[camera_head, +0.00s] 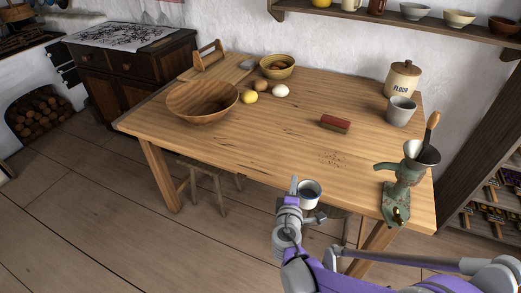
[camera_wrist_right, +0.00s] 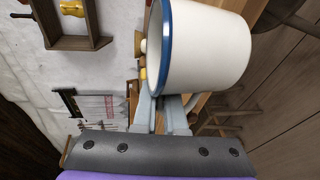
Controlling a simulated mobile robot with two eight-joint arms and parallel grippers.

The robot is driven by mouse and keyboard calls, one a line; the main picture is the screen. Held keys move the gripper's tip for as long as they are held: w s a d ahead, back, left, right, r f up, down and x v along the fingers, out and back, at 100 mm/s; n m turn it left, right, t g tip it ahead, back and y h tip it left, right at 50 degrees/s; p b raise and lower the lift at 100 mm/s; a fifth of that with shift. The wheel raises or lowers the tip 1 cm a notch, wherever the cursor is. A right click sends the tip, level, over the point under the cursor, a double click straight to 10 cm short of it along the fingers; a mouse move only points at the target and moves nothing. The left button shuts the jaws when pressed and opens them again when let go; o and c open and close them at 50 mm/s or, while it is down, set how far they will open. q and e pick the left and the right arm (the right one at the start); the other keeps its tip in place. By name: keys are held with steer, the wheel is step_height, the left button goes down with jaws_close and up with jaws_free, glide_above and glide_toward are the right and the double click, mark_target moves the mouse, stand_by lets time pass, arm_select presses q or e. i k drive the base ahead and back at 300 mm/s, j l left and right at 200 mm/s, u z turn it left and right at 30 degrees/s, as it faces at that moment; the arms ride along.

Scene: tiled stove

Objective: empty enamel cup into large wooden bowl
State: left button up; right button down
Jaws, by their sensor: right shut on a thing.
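The large wooden bowl (camera_head: 202,103) stands on the left part of the wooden table and looks empty. The enamel cup (camera_head: 310,196) is off the table, by its front edge, in my right gripper (camera_head: 295,188). In the right wrist view the cup (camera_wrist_right: 205,50) is white with a blue rim and fills the upper middle. The fingers of my right gripper (camera_wrist_right: 162,112) are shut on it at its side. The cup is well apart from the bowl, to its lower right in the head view. What the cup contains is not clear. My left gripper is not in view.
A red-brown brush (camera_head: 335,122) lies mid-table. A green grinder (camera_head: 400,180), grey cup (camera_head: 400,112) and flour jar (camera_head: 403,78) stand right.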

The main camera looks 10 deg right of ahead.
mark_target(201, 103)
steer(key=i+j, duration=0.2)
steer(key=j, duration=0.2)
steer(key=i+j, duration=0.25)
steer(key=j, duration=0.15)
steer(key=i+j, duration=0.2)
steer(key=j, duration=0.2)
steer(key=i+j, duration=0.25)
steer(key=j, duration=0.15)
steer(key=i+j+u, duration=0.1)
steer(key=j, duration=0.3)
steer(key=i, duration=0.1)
